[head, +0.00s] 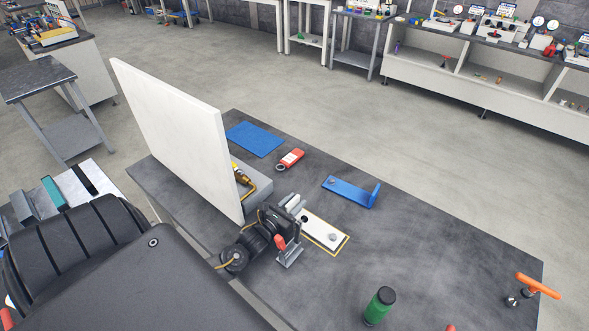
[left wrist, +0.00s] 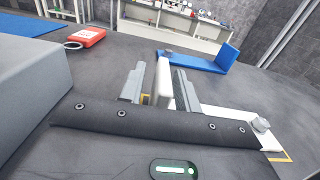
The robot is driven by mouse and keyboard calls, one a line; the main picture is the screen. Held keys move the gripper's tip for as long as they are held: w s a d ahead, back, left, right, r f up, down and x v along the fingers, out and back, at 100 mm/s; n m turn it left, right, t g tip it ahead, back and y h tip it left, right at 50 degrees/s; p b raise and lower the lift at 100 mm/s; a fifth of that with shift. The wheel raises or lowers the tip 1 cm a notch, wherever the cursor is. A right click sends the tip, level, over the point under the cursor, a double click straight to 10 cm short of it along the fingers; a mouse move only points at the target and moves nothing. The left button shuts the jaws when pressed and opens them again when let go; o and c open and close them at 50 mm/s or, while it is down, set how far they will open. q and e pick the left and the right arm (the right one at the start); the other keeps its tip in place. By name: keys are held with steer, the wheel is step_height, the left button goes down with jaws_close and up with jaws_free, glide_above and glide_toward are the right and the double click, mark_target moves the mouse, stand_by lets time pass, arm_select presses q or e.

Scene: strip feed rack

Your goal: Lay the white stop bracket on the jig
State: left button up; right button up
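The white stop bracket (head: 318,226) lies flat on the dark table, inside a yellow outline (head: 334,253) marked there. The gripper is open, with a visible gap between the left finger and the flange. I cannot tell a separate jig apart from the outlined spot. My right gripper is not in view.
A blue L-shaped bracket (head: 352,191) lies behind, with a red tag-like object (head: 290,159) and blue mat (head: 255,138) further back. A tall white panel (head: 180,135) stands left. A green bottle (head: 379,306) and orange-handled tool (head: 537,286) are toward the front right. The right-middle tabletop is clear.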

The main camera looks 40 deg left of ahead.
arm_select(q)
steer(key=shift+r, duration=0.2)
steer(key=s+b, duration=0.2)
steer(key=s, duration=0.8)
steer(key=shift+s+d+f+b, duration=0.1)
steer(key=shift+s+f+b, duration=0.05)
steer(key=shift+s+b, duration=0.2)
steer(key=shift+s, duration=0.65)
steer(key=shift+r, duration=0.25)
